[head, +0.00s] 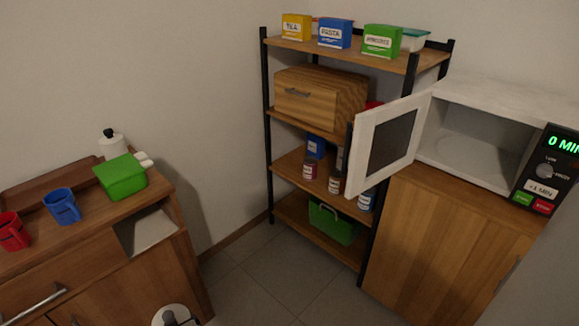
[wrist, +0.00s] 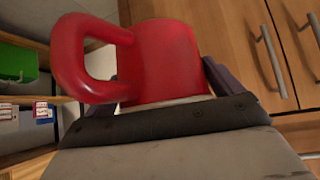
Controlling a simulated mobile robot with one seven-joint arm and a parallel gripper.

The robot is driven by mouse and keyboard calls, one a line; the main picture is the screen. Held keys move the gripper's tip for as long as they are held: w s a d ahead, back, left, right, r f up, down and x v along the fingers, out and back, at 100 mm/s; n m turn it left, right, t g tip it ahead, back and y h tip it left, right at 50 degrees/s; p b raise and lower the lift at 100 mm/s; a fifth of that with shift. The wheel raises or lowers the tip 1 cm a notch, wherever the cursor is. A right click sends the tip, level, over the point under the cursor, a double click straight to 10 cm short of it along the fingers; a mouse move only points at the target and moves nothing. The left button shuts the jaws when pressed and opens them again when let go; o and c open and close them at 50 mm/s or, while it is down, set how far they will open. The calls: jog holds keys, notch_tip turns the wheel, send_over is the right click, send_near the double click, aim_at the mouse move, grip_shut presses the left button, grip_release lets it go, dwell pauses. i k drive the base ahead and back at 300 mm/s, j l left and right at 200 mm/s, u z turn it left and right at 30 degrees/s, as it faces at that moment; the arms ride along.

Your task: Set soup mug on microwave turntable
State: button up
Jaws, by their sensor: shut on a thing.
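A red mug (wrist: 172,55) with a thick loop handle on its left fills the upper middle of the wrist view. My gripper (wrist: 168,78) is shut on it, with one dark finger on each side of its body. The mug's opening and contents cannot be seen. In the head view the held mug does not show. The white microwave (head: 470,145) stands at the right on a wooden cabinet. Its door (head: 385,145) is swung open to the left.
The open door juts out before a shelf rack (head: 300,158) with boxes and jars. A control panel (head: 548,175) is right of the cavity. Floor (head: 265,285) between is clear.

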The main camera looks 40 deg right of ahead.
aim_at(467, 161)
jog(key=z, duration=1.85)
jog(key=i+j+z, duration=0.1)
jog(key=j+z, duration=0.15)
jog(key=j, duration=0.9)
jog(key=i, duration=0.05)
